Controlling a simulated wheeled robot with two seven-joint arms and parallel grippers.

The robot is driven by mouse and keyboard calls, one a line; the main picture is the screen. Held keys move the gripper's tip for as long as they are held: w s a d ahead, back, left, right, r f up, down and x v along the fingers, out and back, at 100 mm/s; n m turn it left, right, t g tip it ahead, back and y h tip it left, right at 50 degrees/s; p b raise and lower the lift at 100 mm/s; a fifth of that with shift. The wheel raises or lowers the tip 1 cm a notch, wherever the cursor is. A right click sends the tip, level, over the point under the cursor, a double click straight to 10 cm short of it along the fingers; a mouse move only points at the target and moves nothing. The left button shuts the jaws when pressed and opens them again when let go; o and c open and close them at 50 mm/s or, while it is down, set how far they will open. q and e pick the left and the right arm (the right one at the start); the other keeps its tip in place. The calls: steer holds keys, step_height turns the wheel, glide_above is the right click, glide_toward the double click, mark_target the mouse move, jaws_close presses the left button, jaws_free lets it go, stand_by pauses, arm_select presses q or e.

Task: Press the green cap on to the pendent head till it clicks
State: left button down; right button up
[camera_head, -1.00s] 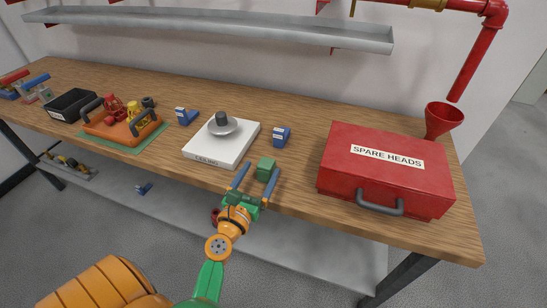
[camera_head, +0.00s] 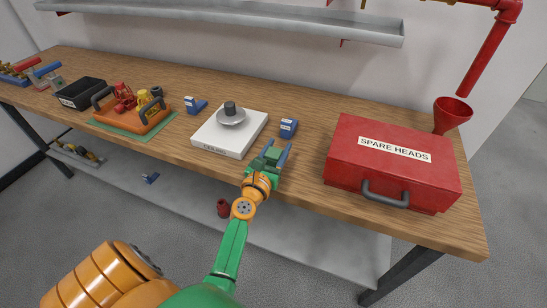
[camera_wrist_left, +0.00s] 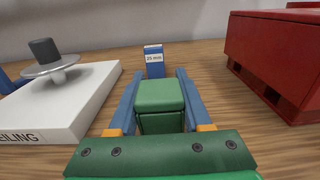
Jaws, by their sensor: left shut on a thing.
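The green cap (camera_wrist_left: 160,96) is a small green block between the fingers of my left gripper (camera_head: 273,155). My left gripper is shut on it, just above the wooden table near its front edge. The cap also shows in the head view (camera_head: 272,155). The pendent head (camera_head: 230,108) is a dark grey stub on a silvery round plate, upright on the white block marked CEILING (camera_head: 212,145). It stands to the left of my gripper, and it also shows at the left of the wrist view (camera_wrist_left: 44,52). My right gripper is not in view.
A blue block marked 25 mm (camera_wrist_left: 154,60) stands just beyond the cap. The red SPARE HEADS case (camera_head: 393,163) is to the right, with a red funnel (camera_head: 452,112) behind it.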

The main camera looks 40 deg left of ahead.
mark_target(266, 153)
arm_select(q)
steer(key=r+p, duration=0.5)
steer(key=shift+s, duration=0.25)
steer(key=s+r+p, duration=0.2)
steer(key=r+p, duration=0.1)
steer(key=s+r+p, duration=0.1)
steer(key=p, duration=0.1)
steer(key=shift+s+a+r, duration=0.3)
steer(key=shift+s, duration=0.05)
steer(key=s+a+r, duration=0.1)
steer(key=s+r, duration=0.2)
steer(key=s, duration=0.6)
steer(key=shift+s+r+p, duration=0.15)
steer(key=shift+s+p, duration=0.2)
steer(key=shift+p, duration=0.05)
steer(key=c, duration=0.9)
jaws_free()
steer(key=shift+a, duration=0.1)
steer(key=shift+c, duration=0.2)
jaws_close()
step_height(266, 153, up, 4)
steer(key=p, duration=0.4)
